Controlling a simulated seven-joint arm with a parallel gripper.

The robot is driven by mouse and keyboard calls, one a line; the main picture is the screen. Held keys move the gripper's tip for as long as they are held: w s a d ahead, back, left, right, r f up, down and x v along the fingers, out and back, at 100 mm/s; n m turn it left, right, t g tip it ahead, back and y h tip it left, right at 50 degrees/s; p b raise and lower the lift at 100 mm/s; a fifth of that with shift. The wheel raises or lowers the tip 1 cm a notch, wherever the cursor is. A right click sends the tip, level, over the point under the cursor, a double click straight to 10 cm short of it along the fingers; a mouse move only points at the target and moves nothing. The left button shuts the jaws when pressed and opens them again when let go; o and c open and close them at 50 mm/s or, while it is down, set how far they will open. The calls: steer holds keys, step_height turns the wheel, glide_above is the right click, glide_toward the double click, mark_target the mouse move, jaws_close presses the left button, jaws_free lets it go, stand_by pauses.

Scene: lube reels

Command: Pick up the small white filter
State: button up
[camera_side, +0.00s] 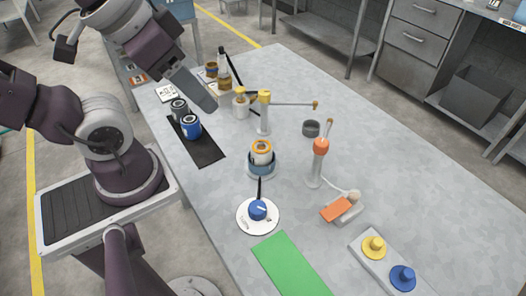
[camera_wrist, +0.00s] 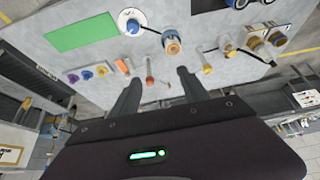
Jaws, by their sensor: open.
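A small white can with an orange top ring (camera_side: 262,150), which looks like the filter, sits upright in a blue ring holder (camera_side: 262,170) in the middle of the table. It also shows near the top centre of the wrist view (camera_wrist: 171,43). My gripper (camera_wrist: 159,76) is open, with two dark fingers apart and nothing held between them. In the side view a grey finger of my gripper (camera_side: 196,90) hangs above the table's left part, up and left of the can and apart from it.
A yellow-topped post (camera_side: 264,112) and an orange-topped post (camera_side: 319,160), both with arms, stand near the can. A blue can (camera_side: 191,126) and a dark can stand on a black mat (camera_side: 206,152). A round dial (camera_side: 258,213) and green mat (camera_side: 290,266) lie in front.

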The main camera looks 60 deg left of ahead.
steer(key=shift+o, duration=0.5)
steer(key=o, duration=0.4)
